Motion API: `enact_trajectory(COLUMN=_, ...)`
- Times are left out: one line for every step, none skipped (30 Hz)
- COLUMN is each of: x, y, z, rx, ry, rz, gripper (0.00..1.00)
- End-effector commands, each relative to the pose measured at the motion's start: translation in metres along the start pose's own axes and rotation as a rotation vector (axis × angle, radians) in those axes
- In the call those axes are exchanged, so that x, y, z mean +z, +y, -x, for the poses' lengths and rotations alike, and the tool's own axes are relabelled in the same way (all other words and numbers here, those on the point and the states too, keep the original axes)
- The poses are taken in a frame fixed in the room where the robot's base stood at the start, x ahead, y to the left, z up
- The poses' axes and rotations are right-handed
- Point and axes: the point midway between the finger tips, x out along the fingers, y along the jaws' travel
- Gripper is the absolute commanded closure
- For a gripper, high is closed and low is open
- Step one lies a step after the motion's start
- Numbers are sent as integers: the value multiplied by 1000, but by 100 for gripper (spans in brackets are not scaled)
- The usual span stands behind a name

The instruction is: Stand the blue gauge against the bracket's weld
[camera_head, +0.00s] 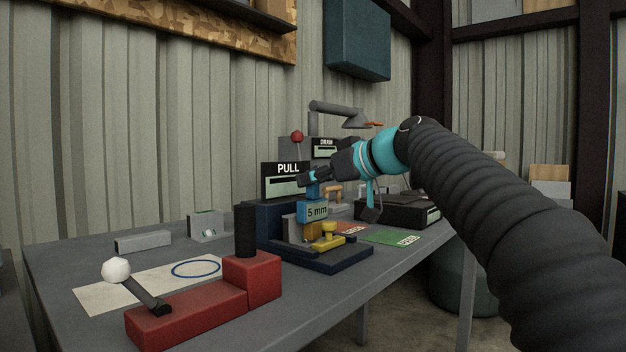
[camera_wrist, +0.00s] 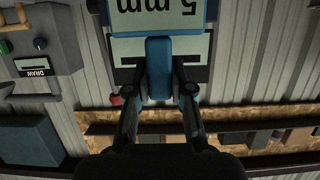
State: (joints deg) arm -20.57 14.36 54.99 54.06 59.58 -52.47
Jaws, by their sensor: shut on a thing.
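The blue gauge (camera_head: 313,202), marked "5 mm", hangs upright below my gripper (camera_head: 312,178) in the head view. My gripper is shut on the gauge's top grip. In the wrist view the gauge (camera_wrist: 128,18) and its blue grip (camera_wrist: 159,68) sit between my two fingers (camera_wrist: 159,93). The gauge is over the dark blue fixture (camera_head: 318,262), in front of a pale grey upright piece (camera_head: 291,230), perhaps the bracket. The weld cannot be made out, nor whether the gauge touches anything. Another small grey angle piece (camera_head: 207,226) stands at the back left of the table.
A yellow clamp (camera_head: 328,239) sits on the fixture, close to the gauge. A red block with a white-knobbed lever (camera_head: 195,314) is at the table's (camera_head: 62,268) front. A "PULL" tester (camera_head: 284,181) stands behind. Green (camera_head: 390,237) and red mats lie right of the fixture.

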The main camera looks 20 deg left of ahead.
Motion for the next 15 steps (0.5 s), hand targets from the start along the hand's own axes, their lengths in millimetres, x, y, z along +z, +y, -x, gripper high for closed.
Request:
enact_trajectory(x=-7, y=0, z=2, rx=0, ry=1, rz=1, gripper=100)
enact_trajectory(x=-9, y=0, z=3, rx=0, ry=1, rz=1, gripper=100)
enact_trajectory(x=-12, y=0, z=4, rx=0, ry=1, rz=1, gripper=100)
enact_trajectory(x=-14, y=0, z=4, rx=0, ry=1, rz=0, gripper=100)
enact_trajectory(x=-16, y=0, z=5, rx=0, ry=1, rz=0, gripper=100)
enact_trajectory(x=-19, y=0, z=6, rx=0, ry=1, rz=0, gripper=100)
enact_trajectory(x=-21, y=0, z=6, rx=0, ry=1, rz=0, gripper=100)
enact_trajectory(x=-23, y=0, z=7, rx=0, ry=1, rz=0, gripper=100)
enact_trajectory(x=-25, y=0, z=8, rx=0, ry=1, rz=0, gripper=100)
enact_trajectory(x=-27, y=0, z=8, rx=0, ry=1, rz=0, gripper=100)
enact_trajectory(x=-29, y=0, z=9, rx=0, ry=1, rz=0, gripper=100)
enact_trajectory(x=-32, y=0, z=10, rx=0, ry=1, rz=0, gripper=100)
enact_trajectory(x=-34, y=0, z=10, rx=0, ry=1, rz=0, gripper=100)
enact_trajectory(x=-36, y=0, z=11, rx=0, ry=1, rz=0, gripper=100)
enact_trajectory(x=-38, y=0, z=12, rx=0, ry=1, rz=0, gripper=100)
